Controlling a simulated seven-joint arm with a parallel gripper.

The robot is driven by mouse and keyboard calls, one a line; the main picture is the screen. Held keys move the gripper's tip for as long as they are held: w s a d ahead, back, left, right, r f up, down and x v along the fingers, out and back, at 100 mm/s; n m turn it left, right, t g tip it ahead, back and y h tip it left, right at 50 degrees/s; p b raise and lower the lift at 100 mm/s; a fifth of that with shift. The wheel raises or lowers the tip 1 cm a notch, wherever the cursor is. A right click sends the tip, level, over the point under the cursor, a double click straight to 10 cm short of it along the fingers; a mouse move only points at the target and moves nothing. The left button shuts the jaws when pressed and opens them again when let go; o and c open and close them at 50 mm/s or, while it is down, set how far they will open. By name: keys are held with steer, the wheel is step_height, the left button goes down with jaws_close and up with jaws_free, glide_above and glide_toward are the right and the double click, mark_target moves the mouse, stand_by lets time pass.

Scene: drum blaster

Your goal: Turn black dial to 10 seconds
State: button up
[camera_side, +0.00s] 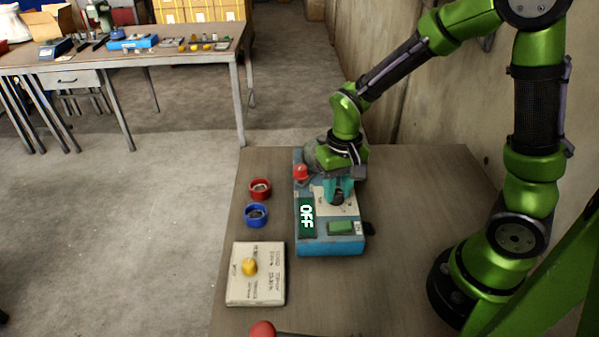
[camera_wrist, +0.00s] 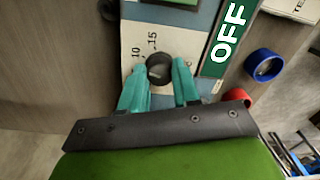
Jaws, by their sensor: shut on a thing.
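The black dial (camera_wrist: 159,69) sits on the light face of the blue control box (camera_side: 330,247). Numbers 10 and 15 are printed beside the dial in the wrist view. My gripper (camera_wrist: 162,78) has its two teal fingers around the dial, one on each side, shut on it. In the side view my gripper (camera_side: 338,192) points down onto the box and mostly hides the dial. The dial's pointer mark is too small to read clearly. The green display (camera_side: 306,217) on the box reads OFF.
The box also has a green button (camera_side: 341,227) and a red knob (camera_side: 300,173). A red ring (camera_side: 260,189), a blue ring (camera_side: 256,216) and a pale box (camera_side: 256,290) with a yellow piece (camera_side: 249,266) stand to the left.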

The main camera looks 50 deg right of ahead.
mark_target(338, 192)
steer(key=shift+m, duration=0.8)
steer(key=o, duration=1.1)
steer(key=shift+c, duration=0.2)
step_height(338, 192, up, 17)
steer(key=shift+s+d, duration=0.2)
steer(key=shift+w, duration=0.1)
steer(key=s+a+r+n+t+y, duration=0.1)
steer(key=s+n+t, duration=0.1)
steer(key=s+t, duration=0.5)
steer(key=shift+s+a+n+y, duration=0.3)
steer(key=shift+s+n, duration=0.1)
steer(key=shift+s, duration=0.25)
